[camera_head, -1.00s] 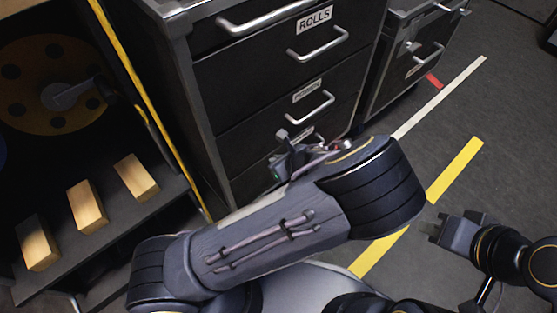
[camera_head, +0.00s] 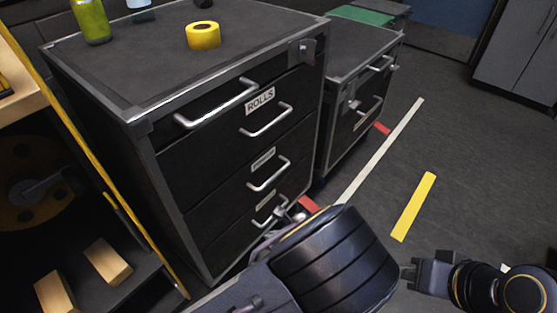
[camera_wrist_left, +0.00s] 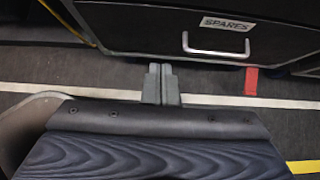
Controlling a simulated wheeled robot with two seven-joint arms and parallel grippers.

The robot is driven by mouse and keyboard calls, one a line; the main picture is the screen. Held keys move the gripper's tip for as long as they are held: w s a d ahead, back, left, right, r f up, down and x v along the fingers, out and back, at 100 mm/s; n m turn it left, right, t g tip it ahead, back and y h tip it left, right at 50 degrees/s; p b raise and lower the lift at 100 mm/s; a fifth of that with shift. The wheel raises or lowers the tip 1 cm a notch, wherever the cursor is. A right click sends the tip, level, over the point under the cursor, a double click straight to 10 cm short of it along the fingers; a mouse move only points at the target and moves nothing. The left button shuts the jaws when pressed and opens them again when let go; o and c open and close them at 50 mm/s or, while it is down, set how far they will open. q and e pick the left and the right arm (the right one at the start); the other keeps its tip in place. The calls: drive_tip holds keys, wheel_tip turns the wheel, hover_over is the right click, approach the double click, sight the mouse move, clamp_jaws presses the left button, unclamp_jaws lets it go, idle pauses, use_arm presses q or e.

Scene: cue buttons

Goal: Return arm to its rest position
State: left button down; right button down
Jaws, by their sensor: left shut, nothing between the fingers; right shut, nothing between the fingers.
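My left arm (camera_head: 335,262) crosses the bottom of the head view, in front of the lower drawers of a black cabinet. Its gripper is mostly hidden behind the arm there. In the left wrist view my left gripper (camera_wrist_left: 161,84) is shut and empty, over the dark floor with a white line. A drawer labelled SPARES (camera_wrist_left: 228,24) lies beyond the fingertips, apart from them. My right gripper (camera_head: 408,276) is at the lower right of the head view, shut and empty above the floor.
The black cabinet (camera_head: 150,125) has several handled drawers, one labelled ROLLS. Yellow tape (camera_head: 203,36) and a green bottle (camera_head: 91,20) stand on top. A shelf with wooden blocks (camera_head: 108,262) is at left. Open floor (camera_head: 470,170) lies to the right.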

use_arm(q)
drive_tip(key=s+a+r+n+h, duration=0.6)
drive_tip(key=s+a+r+n, duration=0.3)
drive_tip(key=n, duration=0.5)
drive_tip(key=s+a+r+n+h, duration=0.5)
drive_tip(key=s+a+r+n, duration=0.25)
drive_tip(key=r+n, duration=0.45)
wheel_tip(320, 180, up, 29)
drive_tip(key=p, duration=3)
drive_tip(key=shift+s+d+n, duration=0.2)
drive_tip(key=shift+d+n, duration=0.05)
drive_tip(key=shift+n, duration=0.15)
